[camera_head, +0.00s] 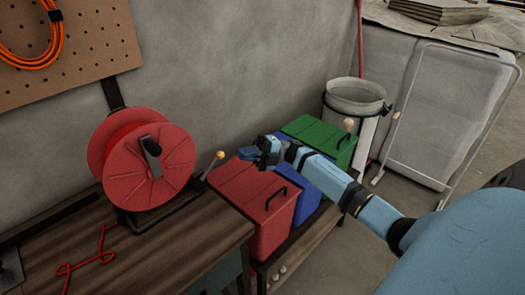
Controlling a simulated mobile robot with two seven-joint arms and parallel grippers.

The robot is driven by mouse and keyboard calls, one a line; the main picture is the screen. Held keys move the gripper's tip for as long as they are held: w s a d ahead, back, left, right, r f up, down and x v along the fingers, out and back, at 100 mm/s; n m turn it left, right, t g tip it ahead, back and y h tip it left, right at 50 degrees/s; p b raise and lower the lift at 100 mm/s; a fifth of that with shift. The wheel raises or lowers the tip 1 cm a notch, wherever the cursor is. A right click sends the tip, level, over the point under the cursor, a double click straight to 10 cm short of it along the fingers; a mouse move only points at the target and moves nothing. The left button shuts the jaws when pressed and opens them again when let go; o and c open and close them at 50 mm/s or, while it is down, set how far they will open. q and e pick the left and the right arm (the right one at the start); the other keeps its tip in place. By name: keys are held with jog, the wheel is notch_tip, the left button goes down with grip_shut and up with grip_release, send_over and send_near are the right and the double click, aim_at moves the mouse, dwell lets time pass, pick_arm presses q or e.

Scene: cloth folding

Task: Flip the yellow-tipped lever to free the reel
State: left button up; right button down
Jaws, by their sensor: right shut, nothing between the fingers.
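The red reel (150,165) stands on its dark stand at the right end of the wooden workbench. A lever with a pale yellow tip (219,155) rises at the reel's right side and leans up to the right. My right gripper (250,154) is shut and empty, a little to the right of the lever's tip, above the red bin's far end. It looks apart from the tip, though the depth between them is hard to judge. My left gripper is not in view.
A red bin (262,205), a blue bin (306,203) and a green bin (320,140) stand right of the workbench (185,240). A loose red cord (85,265) lies on the bench. A grey bucket (355,97) stands behind; bare floor (350,240) shows at the right.

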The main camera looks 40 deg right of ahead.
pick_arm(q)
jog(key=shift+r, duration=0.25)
pick_arm(e)
jog(key=shift+x, duration=1.95)
pick_arm(q)
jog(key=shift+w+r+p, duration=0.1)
jog(key=shift+p, duration=0.2)
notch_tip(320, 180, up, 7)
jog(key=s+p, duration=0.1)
jog(key=p, duration=0.9)
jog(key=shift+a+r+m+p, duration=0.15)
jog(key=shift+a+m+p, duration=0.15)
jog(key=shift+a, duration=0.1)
pick_arm(e)
jog(key=a+r+n+g+h, duration=0.1)
jog(key=a+r+n+h, duration=0.2)
jog(key=a+r+h, duration=0.2)
jog(key=h, duration=0.2)
jog(key=shift+s+a+g+h, duration=0.15)
jog(key=shift+a+g+h, duration=0.15)
jog(key=shift+g, duration=0.1)
jog(key=shift+r, duration=0.1)
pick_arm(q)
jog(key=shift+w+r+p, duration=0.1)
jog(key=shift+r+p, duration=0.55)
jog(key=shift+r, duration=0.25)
pick_arm(e)
jog(key=shift+r, duration=0.75)
